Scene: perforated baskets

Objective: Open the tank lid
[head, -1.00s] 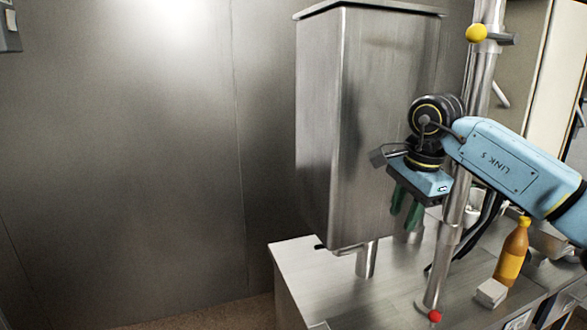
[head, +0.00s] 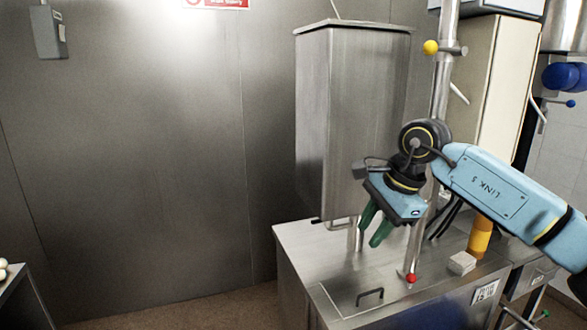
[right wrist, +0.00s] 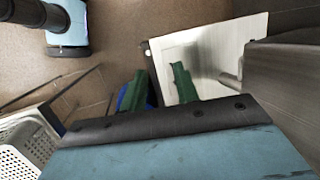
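A low steel tank (head: 296,262) stands on the floor, with a flat top. A dark bar handle (head: 370,296) sits on a panel outlined in that top, which looks like the lid and lies flat. My right gripper (head: 370,235) hangs above the tank top, behind and above the handle, not touching it. Its two green fingers are apart with nothing between them. The right wrist view also shows the open fingers (right wrist: 159,69), with the pale steel top (right wrist: 215,50) beyond them. The handle cannot be made out there. My left gripper is not in view.
A tall steel box (head: 350,120) rises above the tank, close to my right gripper. A vertical steel pole (head: 440,80) with a yellow ball stands behind my right arm. An orange bottle (head: 480,237) and a white block (head: 462,263) are on the right.

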